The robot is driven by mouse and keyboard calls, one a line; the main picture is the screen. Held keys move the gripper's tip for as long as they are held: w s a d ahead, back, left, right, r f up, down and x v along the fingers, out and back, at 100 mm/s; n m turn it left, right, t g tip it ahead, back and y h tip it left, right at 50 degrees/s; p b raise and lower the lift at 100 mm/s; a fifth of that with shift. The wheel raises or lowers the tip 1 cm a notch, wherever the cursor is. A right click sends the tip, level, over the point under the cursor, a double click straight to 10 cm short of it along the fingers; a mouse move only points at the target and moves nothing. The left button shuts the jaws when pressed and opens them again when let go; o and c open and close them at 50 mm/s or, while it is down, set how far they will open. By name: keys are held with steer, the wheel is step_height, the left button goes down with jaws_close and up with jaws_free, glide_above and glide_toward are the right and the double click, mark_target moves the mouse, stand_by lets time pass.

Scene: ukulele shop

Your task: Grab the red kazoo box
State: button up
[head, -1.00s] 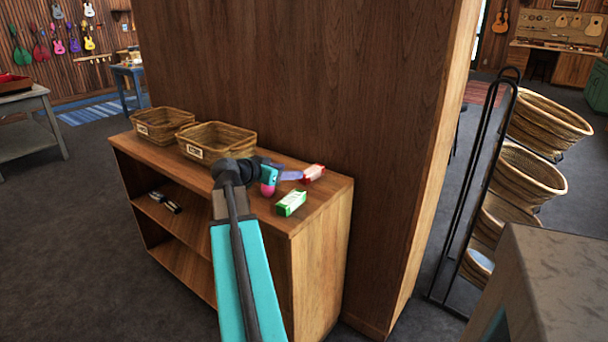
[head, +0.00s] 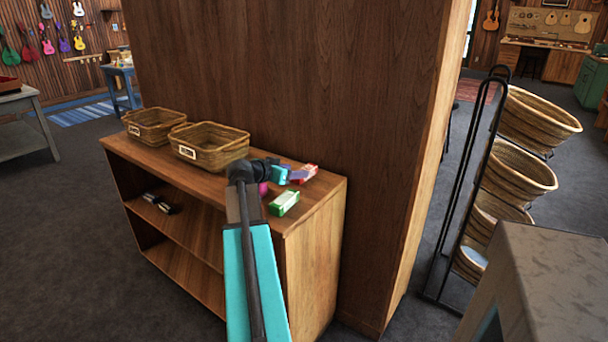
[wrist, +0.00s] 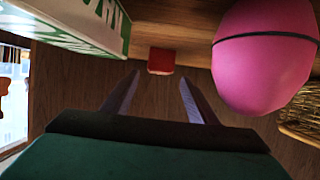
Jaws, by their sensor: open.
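The red kazoo box (head: 309,172) lies on top of the wooden shelf unit near the partition. In the wrist view its small red end (wrist: 161,61) shows between and beyond the fingers. My gripper (head: 298,174) is open and empty, low over the shelf top, its fingers pointing at the red box. In the head view the fingers partly overlap the box; I cannot tell whether they touch it. In the wrist view a clear gap shows between the fingertips (wrist: 160,77).
A green and white box (head: 284,203) lies nearer the shelf's front edge, close beside my gripper. A pink egg-shaped thing (wrist: 262,55) is close on the other side. Two wicker baskets (head: 212,160) stand left on the shelf top. The tall wooden partition (head: 300,80) rises behind.

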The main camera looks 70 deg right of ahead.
steer(key=shift+s+d+f, duration=0.1)
steer(key=shift+d+f, duration=0.05)
steer(key=shift+d, duration=0.2)
steer(key=shift+p+x, duration=0.4)
steer(key=shift+x, duration=2.25)
steer(key=shift+a, duration=0.1)
steer(key=shift+c, duration=0.4)
steer(key=c, duration=1)
